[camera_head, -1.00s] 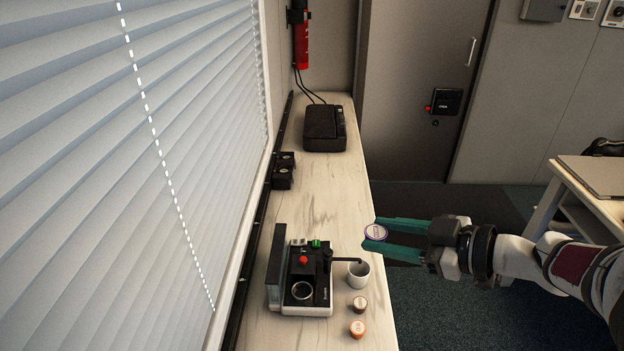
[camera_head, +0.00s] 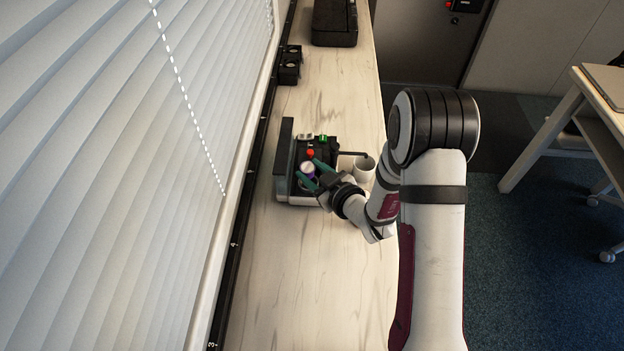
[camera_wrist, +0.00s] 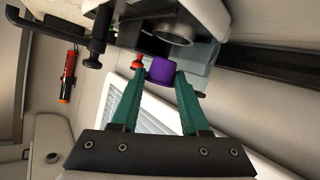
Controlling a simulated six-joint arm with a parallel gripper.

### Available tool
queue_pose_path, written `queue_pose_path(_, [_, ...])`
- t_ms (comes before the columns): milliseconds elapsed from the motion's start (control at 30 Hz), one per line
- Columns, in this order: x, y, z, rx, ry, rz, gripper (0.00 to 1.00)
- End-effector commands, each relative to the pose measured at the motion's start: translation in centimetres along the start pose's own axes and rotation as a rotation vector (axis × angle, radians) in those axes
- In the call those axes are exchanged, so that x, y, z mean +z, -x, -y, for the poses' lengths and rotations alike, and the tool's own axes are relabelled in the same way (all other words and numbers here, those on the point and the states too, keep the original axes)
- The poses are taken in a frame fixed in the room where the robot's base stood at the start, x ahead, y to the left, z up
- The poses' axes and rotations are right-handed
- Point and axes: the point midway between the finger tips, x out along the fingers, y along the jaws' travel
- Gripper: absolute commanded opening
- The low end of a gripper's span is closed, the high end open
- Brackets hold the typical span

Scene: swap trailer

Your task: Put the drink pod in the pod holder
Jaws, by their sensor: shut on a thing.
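The drink pod, purple with a pale lid, is held between my green fingertips; it shows in the head view (camera_head: 307,168) and as a purple cup in the wrist view (camera_wrist: 163,72). My gripper (camera_head: 311,173) is shut on it, over the front of the black and white pod machine (camera_head: 285,185). In the wrist view, my gripper (camera_wrist: 157,78) has the pod apart from a grey round ring (camera_wrist: 176,38) on the machine, which looks like the pod holder. In the head view, the pod and fingers hide the holder.
The machine's red button (camera_head: 310,153) is just behind the pod. A black case (camera_head: 334,22) lies far back. The near counter (camera_head: 290,285) is clear.

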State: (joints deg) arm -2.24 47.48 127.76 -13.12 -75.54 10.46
Motion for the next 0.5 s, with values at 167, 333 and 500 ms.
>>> queue_pose_path(167, [3.0,-1.2,0.8,-0.002,-0.003,0.004,0.0])
queue_pose_path(333, [3.4,-1.3,0.8,0.001,-0.008,0.009,0.0])
queue_pose_path(500, [3.7,-1.4,0.8,0.004,-0.009,0.01,0.0])
